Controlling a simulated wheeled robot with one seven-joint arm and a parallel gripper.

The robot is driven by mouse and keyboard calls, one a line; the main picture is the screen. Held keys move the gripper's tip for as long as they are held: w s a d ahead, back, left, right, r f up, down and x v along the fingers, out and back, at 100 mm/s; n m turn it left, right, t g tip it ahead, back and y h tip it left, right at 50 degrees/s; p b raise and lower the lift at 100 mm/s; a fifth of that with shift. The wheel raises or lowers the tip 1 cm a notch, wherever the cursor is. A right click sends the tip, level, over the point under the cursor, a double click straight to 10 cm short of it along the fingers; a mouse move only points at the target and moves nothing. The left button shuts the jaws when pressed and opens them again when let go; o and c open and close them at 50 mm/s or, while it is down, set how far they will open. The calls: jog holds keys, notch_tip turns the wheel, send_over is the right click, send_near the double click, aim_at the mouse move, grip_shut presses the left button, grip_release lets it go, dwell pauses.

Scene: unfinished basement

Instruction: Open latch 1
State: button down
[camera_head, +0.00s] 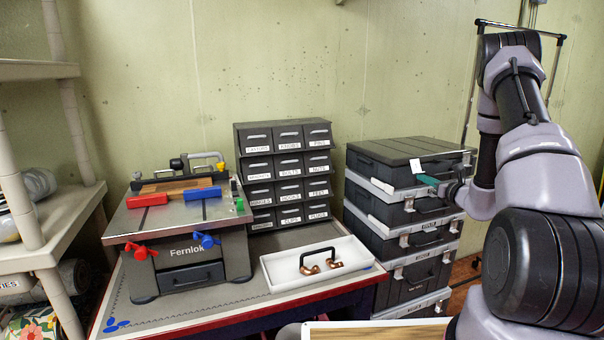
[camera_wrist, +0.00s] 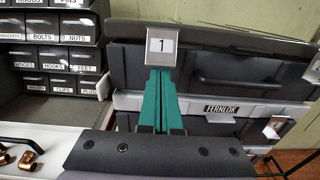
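Latch 1 is a grey metal latch (camera_wrist: 161,58) with a white tag reading 1, on the front of the top black case (camera_wrist: 120,62). In the head view the latch tag (camera_head: 416,166) shows pale at the case front (camera_head: 372,172). My gripper (camera_wrist: 158,74) has teal fingers lying side by side with almost no gap, so it looks shut. Its tips are right at the lower edge of the latch. The tips are partly hidden there, and I cannot tell whether they touch or go under it. In the head view my gripper (camera_head: 426,179) points left, just below the tag.
Several black cases (camera_head: 410,242) are stacked below the top one. Left of them stand a drawer cabinet (camera_head: 286,175), a white tray (camera_head: 345,262) with a handle, and a Fernlok bench unit (camera_head: 190,250). A second latch (camera_wrist: 272,130) is at lower right.

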aim_at(415, 164)
jog(key=shift+w+a+r+t, duration=0.15)
jog(key=shift+w+r, duration=0.1)
jog(key=shift+r, duration=0.7)
jog(key=shift+w+a+r+t, duration=0.1)
jog(key=shift+w+r+t, duration=0.1)
jog(key=shift+r, duration=0.7)
jog(key=shift+w+f, duration=0.2)
jog(key=shift+f, duration=1.7)
jog(key=shift+v, duration=2.3)
jog(key=shift+d+f, duration=0.1)
jog(key=shift+f, duration=0.15)
